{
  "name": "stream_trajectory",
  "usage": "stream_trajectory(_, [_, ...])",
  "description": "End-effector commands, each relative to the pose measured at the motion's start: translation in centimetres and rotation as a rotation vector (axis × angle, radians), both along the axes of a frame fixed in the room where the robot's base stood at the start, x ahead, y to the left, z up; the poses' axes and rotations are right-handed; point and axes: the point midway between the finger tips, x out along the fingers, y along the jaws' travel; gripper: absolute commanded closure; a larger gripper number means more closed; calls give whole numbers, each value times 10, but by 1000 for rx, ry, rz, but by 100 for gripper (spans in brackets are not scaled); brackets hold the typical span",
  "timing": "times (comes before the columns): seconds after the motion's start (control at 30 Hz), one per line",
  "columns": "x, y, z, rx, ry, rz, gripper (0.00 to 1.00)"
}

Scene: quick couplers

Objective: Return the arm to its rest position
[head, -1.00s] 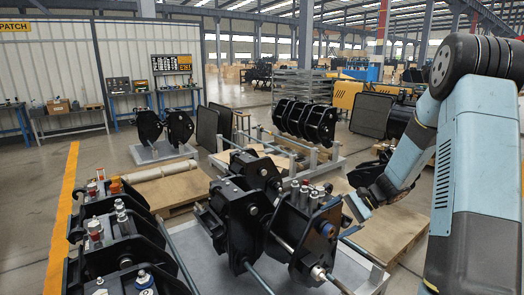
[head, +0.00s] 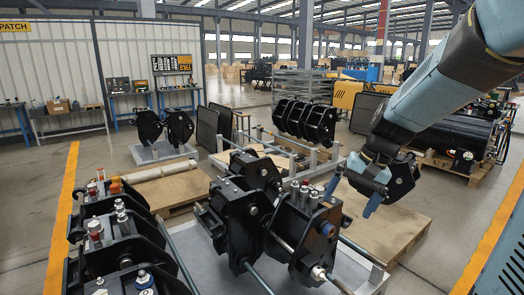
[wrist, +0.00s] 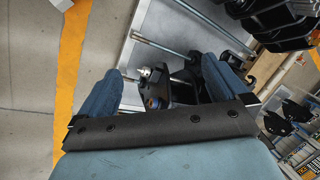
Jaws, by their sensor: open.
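My gripper (head: 350,197) is at the right of the head view, with its two blue fingers spread and nothing between them. It hangs above and to the right of the nearest black coupler (head: 312,245), which stands on a grey rack. In the wrist view my gripper (wrist: 161,70) also shows open. The coupler (wrist: 180,92) with its blue cap and silver fitting appears beyond the fingers there, apart from them as far as I can tell. My arm reaches in from the upper right of the head view.
A row of black couplers with fittings (head: 118,240) stands at the left front. More couplers (head: 305,122) stand on a rack further back. A pallet (head: 385,228) lies right of the rack, and bare floor with a yellow line (head: 490,250) is beyond it.

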Motion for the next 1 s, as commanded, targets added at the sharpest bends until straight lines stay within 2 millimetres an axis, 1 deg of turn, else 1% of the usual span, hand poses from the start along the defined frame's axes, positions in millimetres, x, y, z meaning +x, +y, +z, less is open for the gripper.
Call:
stream_trajectory(0.03, [-9,1,8,-27,-29,17,0])
stream_trajectory(0.2, [-38,-1,28,-118,-116,70,0])
stream_trajectory(0.4, [-73,-5,48,-218,-224,123,0])
stream_trajectory(0.6, [-105,-11,63,-312,-335,171,0])
stream_trajectory(0.8, [-127,-19,72,-377,-420,199,0])
stream_trajectory(1.0, [-135,-22,75,-401,-449,210,0])
